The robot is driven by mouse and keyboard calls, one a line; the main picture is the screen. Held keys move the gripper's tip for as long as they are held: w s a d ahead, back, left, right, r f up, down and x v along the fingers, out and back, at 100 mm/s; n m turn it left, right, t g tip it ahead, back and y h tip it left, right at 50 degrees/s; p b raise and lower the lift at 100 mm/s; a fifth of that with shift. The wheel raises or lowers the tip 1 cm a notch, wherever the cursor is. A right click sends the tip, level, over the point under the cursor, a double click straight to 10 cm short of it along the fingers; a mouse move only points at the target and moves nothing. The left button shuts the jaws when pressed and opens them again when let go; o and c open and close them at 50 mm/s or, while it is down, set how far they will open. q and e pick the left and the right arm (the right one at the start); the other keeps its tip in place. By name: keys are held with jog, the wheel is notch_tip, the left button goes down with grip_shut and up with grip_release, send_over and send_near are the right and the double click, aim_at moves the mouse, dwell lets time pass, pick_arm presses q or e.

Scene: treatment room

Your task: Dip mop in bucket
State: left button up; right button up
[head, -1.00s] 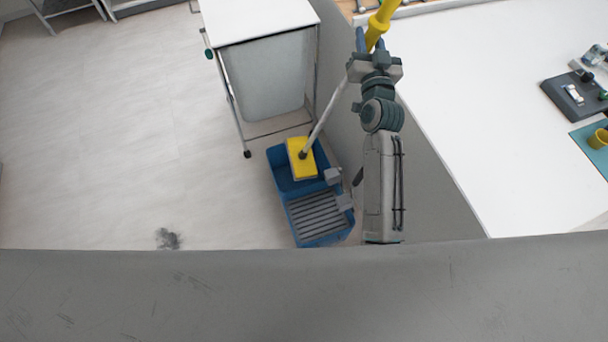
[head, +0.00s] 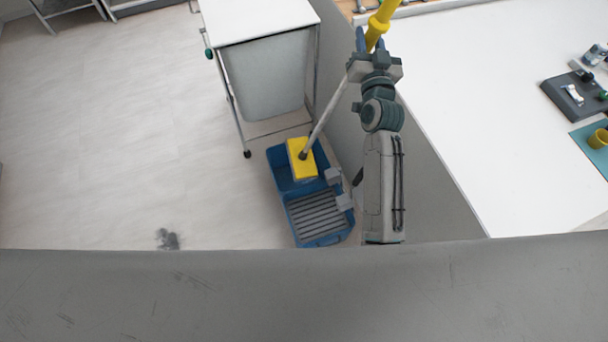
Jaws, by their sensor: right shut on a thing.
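The mop (head: 301,160) has a yellow head, a grey pole and a yellow upper handle. Its head is over the far compartment of the blue bucket (head: 281,197); I cannot tell how deep it sits. The bucket stands on the floor and has a grey slatted wringer in its near part. My right gripper (head: 367,44) is shut on the mop's yellow handle, and the pole slants down left from it to the head. My left gripper is not in view.
A white-topped cart (head: 258,18) with a grey bin stands behind the bucket. A long white counter (head: 490,90) with small items fills the right. A dark smudge (head: 167,239) lies on the floor at left; the floor around it is clear.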

aim_at(375, 32)
jog(key=shift+r, duration=0.1)
notch_tip(375, 32, up, 4)
jog(key=p, duration=0.3)
jog(key=shift+r+p, duration=0.1)
jog(key=shift+p, duration=0.25)
dwell(0.7)
